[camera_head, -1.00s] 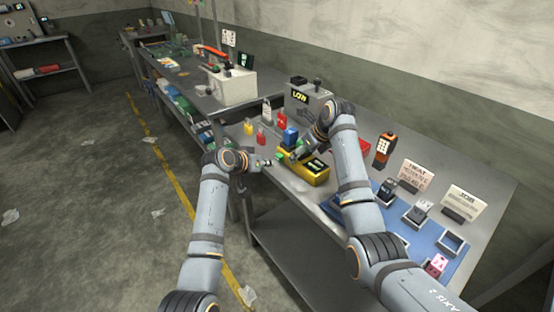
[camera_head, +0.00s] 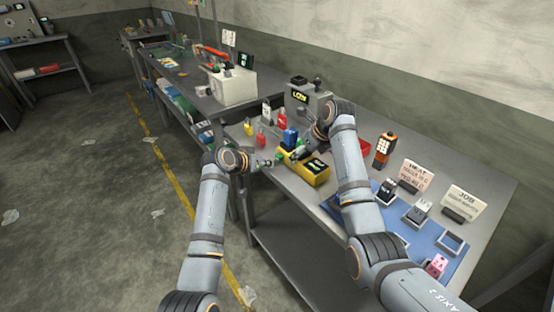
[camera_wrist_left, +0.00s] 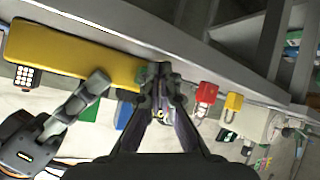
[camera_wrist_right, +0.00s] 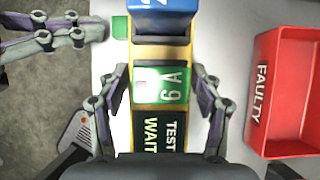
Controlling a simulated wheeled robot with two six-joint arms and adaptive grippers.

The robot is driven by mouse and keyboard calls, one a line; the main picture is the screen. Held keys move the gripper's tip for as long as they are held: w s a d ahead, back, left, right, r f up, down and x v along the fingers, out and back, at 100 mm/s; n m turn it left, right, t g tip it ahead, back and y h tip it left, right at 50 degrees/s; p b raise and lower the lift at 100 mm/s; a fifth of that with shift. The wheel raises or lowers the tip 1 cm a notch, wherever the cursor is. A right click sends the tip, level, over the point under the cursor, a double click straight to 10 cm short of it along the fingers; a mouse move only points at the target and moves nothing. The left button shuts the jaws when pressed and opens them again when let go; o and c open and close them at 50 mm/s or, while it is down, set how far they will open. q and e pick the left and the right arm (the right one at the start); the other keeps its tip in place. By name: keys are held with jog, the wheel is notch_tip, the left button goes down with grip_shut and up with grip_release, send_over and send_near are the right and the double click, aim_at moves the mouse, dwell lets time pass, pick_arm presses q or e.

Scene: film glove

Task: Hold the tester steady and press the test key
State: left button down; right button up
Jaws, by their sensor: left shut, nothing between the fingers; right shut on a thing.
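The tester is a yellow box (camera_head: 317,178) on the bench in the head view. A blue block (camera_wrist_right: 163,18) sits at its far end in the right wrist view. A dark panel there reads "WAIT" and "TEST", beside a green-and-white label (camera_wrist_right: 161,86). My right gripper (camera_wrist_right: 161,92) is shut on the tester's body, one finger on each side. A green key (camera_wrist_right: 120,26) sticks out at the tester's left side. My left gripper (camera_wrist_left: 160,72) is shut and empty. Its tips (camera_wrist_right: 103,30) are close to the green key; I cannot tell whether they touch.
A red "FAULTY" bin (camera_wrist_right: 288,92) stands right of the tester. Red (camera_wrist_left: 207,93) and yellow (camera_wrist_left: 233,102) padlocks are near my left gripper. A grey "LOW" unit (camera_head: 307,101) stands behind. A blue mat (camera_head: 435,235) with holders lies at the right.

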pick_arm(q)
jog(key=shift+w+d, duration=0.2)
jog(key=shift+d, duration=0.1)
jog(key=shift+w+d, duration=0.25)
jog(key=shift+d, duration=0.15)
dwell(0.7)
dwell(0.4)
jog(key=shift+s+a, duration=0.5)
jog(key=shift+a, duration=0.25)
jog(key=shift+s+a, duration=0.7)
jog(key=shift+a, duration=0.35)
jog(key=shift+s+a, duration=0.7)
jog(key=shift+a, duration=0.35)
pick_arm(e)
jog(key=o, duration=1.7)
